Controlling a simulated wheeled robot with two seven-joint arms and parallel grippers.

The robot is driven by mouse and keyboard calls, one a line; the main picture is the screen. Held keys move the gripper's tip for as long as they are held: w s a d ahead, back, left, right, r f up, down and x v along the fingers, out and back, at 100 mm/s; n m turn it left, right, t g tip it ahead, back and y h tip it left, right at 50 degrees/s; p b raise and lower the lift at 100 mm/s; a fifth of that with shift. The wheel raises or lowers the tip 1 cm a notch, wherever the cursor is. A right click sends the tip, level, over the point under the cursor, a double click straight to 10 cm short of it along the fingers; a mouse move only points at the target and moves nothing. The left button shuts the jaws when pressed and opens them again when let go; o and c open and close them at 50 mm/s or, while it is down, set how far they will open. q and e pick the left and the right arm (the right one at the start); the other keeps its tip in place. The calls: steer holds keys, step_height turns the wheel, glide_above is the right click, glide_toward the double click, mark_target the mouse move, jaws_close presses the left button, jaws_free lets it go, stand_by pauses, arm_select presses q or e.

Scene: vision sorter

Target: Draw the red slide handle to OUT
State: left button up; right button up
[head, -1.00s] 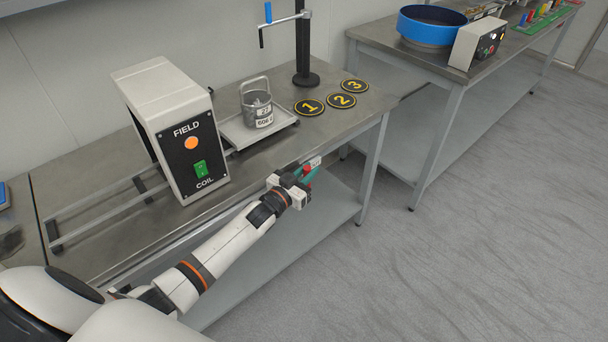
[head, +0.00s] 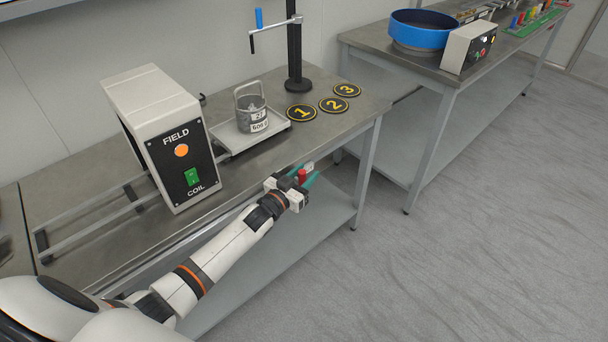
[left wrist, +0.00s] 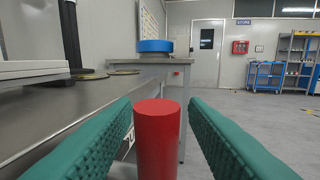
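The red slide handle (head: 302,175) is at the front edge of the bench, near its right end. My left gripper (head: 309,180) is at the handle, its teal fingers apart. In the left wrist view the handle is an upright red cylinder (left wrist: 157,142) standing between the two open fingers (left wrist: 160,130), with a visible gap on the right and a narrower one on the left. A small white label (head: 309,167) is beside the handle; its writing is too small to read. My right gripper is not in view.
A white FIELD COIL box (head: 160,130) stands over rails on the bench (head: 85,185). Numbered discs (head: 302,113) and a crank stand (head: 294,50) are behind. The floor (head: 480,230) to the right is clear.

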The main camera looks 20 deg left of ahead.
arm_select(q)
steer(key=shift+s, duration=0.2)
steer(key=shift+s+a+f, duration=0.1)
steer(key=shift+s+a, duration=0.15)
steer(key=shift+s, duration=0.85)
steer(key=shift+s+a, duration=0.25)
steer(key=shift+s, duration=0.8)
steer(key=s+a, duration=0.1)
steer(key=s, duration=0.6)
steer(key=shift+a, duration=0.15)
